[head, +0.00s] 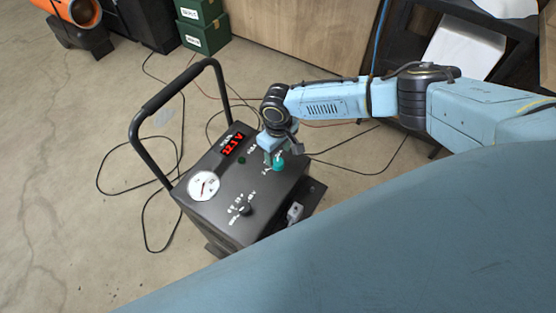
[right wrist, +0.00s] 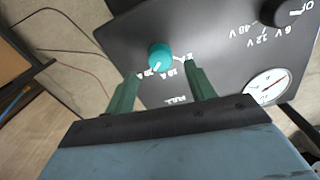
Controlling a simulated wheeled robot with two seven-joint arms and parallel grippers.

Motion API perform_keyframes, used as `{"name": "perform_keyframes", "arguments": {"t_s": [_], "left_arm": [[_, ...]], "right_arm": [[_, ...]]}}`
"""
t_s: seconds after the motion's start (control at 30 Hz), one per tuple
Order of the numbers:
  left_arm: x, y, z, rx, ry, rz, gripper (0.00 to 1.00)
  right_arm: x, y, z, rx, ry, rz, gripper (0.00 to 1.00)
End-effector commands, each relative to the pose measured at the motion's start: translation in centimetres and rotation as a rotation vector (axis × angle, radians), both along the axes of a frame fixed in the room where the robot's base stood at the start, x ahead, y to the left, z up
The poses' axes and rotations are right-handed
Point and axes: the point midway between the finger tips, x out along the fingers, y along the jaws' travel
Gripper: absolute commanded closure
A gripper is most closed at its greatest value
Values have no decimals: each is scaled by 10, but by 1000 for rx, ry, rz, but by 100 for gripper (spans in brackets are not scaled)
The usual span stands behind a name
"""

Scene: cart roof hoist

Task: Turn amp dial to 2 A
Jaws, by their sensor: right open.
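The teal amp dial (head: 279,165) sits on the top panel of a dark charger box (head: 215,215). In the right wrist view the dial (right wrist: 160,52) has small white labels beside it, upside down; one near the right finger seems to read 2 A. A pale pointer mark on the dial faces the lower left of that view, away from that label. My right gripper (right wrist: 161,70) is open, its two green fingers apart on the near side of the dial, not closed on it. In the head view the right gripper (head: 271,156) is over the dial and partly hides it. My left gripper is not visible.
The panel also carries a black voltage knob (head: 245,208), a round gauge (head: 203,186) and a red lit display (head: 234,144). A black tube handle (head: 150,108) rises at the box's left. Cables lie on the concrete floor; green boxes (head: 203,30) stand behind.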

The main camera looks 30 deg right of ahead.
Motion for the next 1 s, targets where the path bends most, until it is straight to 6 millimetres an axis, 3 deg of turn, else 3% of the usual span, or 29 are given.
{"name": "perform_keyframes", "arguments": {"t_s": [0.1,0.23,0.63,1.0], "left_arm": [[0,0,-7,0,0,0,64],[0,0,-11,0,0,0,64],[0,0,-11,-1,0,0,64],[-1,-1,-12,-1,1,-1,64]], "right_arm": [[0,1,-23,0,1,0,45],[0,0,-37,1,0,-1,45],[0,0,-43,1,0,1,45],[0,0,-43,1,-1,1,90]]}}
